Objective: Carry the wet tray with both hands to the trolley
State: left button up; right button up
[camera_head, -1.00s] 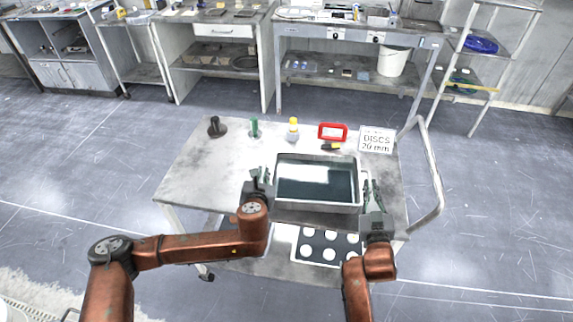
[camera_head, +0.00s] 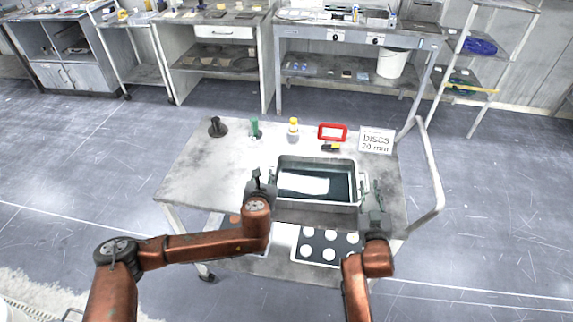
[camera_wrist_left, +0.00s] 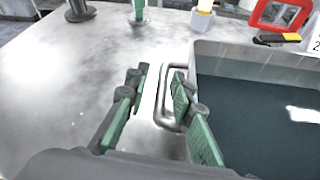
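The wet tray (camera_head: 318,206) is a grey metal pan of dark liquid with a bright reflection. It appears to rest level on the trolley top (camera_head: 195,178), near its front edge, and also shows in the left wrist view (camera_wrist_left: 245,52). My left gripper (camera_head: 263,178) is at the tray's left side. In the left wrist view its green-padded fingers (camera_wrist_left: 158,108) are apart, with the tray's wire handle (camera_wrist_left: 166,98) beside the right finger. My right gripper (camera_head: 371,190) is at the tray's right handle. Whether its fingers are closed is too small to tell.
Behind the tray stand a black object (camera_head: 216,128), a green one (camera_head: 255,130), a yellow-topped bottle (camera_head: 293,129), a red frame (camera_head: 332,132) and a "DISCS 20 mm" sign (camera_head: 376,141). The trolley's handrail (camera_head: 436,180) rises at right. Open floor surrounds it.

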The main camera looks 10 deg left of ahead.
pick_arm(q)
jog(key=shift+s+d, duration=0.15)
pick_arm(e)
jog(key=shift+a, duration=0.15)
pick_arm(q)
jog(key=shift+s+d, duration=0.1)
jog(key=shift+s, duration=0.1)
jog(key=v, duration=0.7)
jog(key=shift+r, duration=0.15)
pick_arm(e)
jog(key=shift+s, duration=0.1)
pick_arm(q)
jog(key=shift+s, duration=0.15)
pick_arm(e)
jog(key=shift+s, duration=0.15)
pick_arm(q)
jog(key=shift+a, duration=0.25)
pick_arm(e)
jog(key=s, duration=0.7)
jog(key=s+d, duration=0.1)
jog(key=s, duration=0.3)
jog(key=shift+s+d, duration=0.1)
jog(key=shift+s, duration=0.2)
